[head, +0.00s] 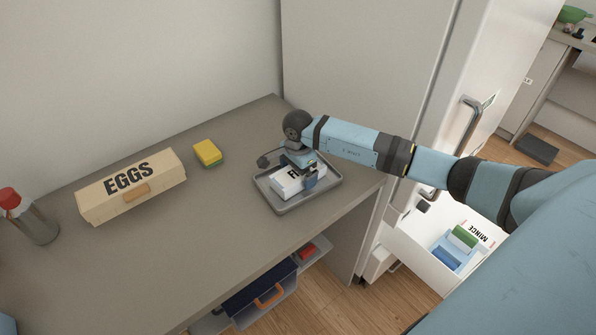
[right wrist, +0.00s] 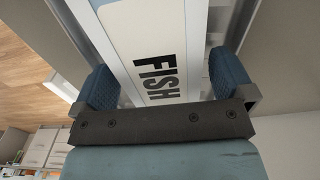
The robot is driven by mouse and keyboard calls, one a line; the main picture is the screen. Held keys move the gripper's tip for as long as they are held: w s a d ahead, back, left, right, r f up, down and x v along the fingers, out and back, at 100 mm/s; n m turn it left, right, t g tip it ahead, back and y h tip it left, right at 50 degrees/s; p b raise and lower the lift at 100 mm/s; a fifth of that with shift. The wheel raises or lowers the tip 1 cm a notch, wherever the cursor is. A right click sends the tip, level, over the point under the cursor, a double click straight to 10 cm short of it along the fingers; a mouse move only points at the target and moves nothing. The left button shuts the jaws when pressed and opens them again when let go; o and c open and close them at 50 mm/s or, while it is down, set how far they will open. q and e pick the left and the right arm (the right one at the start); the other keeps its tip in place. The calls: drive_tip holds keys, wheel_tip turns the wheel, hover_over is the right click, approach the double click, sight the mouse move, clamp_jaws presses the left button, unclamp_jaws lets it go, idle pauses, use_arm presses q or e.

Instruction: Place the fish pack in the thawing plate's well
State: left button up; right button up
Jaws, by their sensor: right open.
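The fish pack (head: 284,187), white with black lettering, lies in the well of the grey thawing plate (head: 327,192) on the counter. It appears flat, though my gripper hides part of it. My right gripper (head: 298,173) is over the plate with its fingers at the pack. In the right wrist view the pack (right wrist: 146,45), marked FISH, lies between the blue fingers of the open gripper (right wrist: 166,85), with a gap visible on each side. My left gripper is not in view.
An egg carton (head: 132,186), a yellow-green sponge (head: 207,153) and a red-topped bottle (head: 32,220) stand farther left. An open drawer (head: 425,240) holds several packs at right. Counter space left of the plate is clear.

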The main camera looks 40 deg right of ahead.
wheel_tip(320, 180, up, 12)
drive_tip(key=b, duration=0.1)
idle(0.4)
drive_tip(key=shift+r, duration=0.1)
